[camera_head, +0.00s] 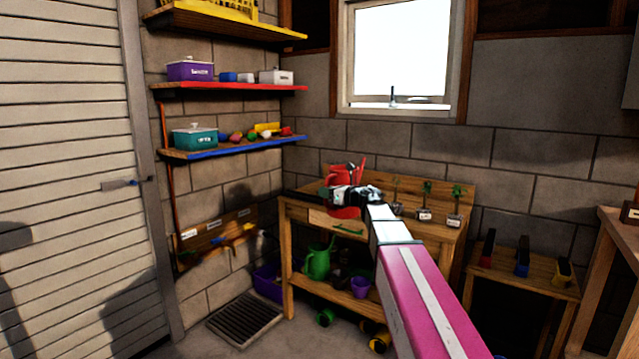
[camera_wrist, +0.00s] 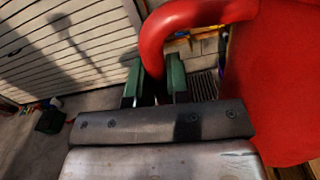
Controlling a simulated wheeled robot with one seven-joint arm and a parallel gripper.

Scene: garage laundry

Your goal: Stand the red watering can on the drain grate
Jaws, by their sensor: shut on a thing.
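The red watering can (camera_head: 342,176) is in front of the wooden potting bench in the head view, partly hidden by my arm. In the wrist view its red body (camera_wrist: 282,85) fills the right side and its curved handle (camera_wrist: 190,20) arches across the top. My gripper (camera_head: 338,193) is shut on the handle, with its green fingers (camera_wrist: 155,80) on either side of it. The drain grate (camera_head: 245,319) lies bare on the floor at the lower left, left of the bench. Part of it shows between fingers and can in the wrist view (camera_wrist: 204,86).
The potting bench (camera_head: 440,238) holds several small potted plants; a green watering can (camera_head: 318,262) and a purple pot (camera_head: 360,287) stand on its lower shelf. A purple bin (camera_head: 268,283) is close behind the grate. A slatted door (camera_head: 75,180) is at left.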

